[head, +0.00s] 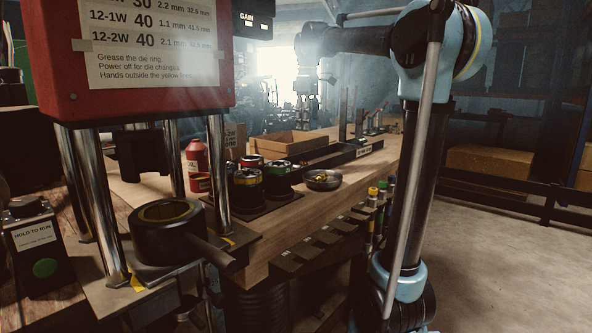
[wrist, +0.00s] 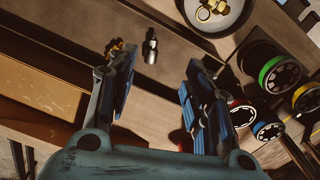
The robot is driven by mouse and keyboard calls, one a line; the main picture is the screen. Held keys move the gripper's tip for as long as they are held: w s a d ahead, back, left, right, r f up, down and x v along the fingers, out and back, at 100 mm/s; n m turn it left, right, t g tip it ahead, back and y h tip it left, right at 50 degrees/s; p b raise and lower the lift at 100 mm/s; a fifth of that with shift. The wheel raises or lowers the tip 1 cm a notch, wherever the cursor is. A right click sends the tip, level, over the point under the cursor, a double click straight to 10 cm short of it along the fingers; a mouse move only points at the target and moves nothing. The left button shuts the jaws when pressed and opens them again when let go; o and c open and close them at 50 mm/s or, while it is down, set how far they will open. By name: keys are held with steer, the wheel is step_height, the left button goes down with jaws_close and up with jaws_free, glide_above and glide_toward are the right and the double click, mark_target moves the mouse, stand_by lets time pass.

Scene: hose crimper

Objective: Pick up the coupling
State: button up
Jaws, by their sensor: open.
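A small silver coupling (wrist: 150,46) with a dark end shows in the wrist view. It lies near a brass fitting (wrist: 116,47), which the left finger partly covers. My gripper (wrist: 160,78) is open and empty. In the picture, the coupling is just beyond the gap between the fingertips, closer to the left finger. The height between them is hard to tell. In the head view my gripper (head: 306,96) hangs down over the far part of the bench. I cannot make out the coupling there.
A round bowl (head: 336,185) with brass pieces stands on the bench; the wrist view shows it at the top (wrist: 238,22). Several dies with coloured rings (wrist: 280,75) stand at the right. A cardboard box (wrist: 42,92) is at the left. The red crimper (head: 55,60) stands in the foreground.

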steer(key=shift+n, duration=0.4)
steer(key=f, duration=0.5)
steer(key=w+a+f, duration=0.1)
steer(key=f, duration=0.4)
steer(key=w+a+f, duration=0.1)
steer(key=f, duration=0.5)
steer(key=shift+w+a, duration=0.1)
steer(key=shift+w, duration=0.1)
jaws_close()
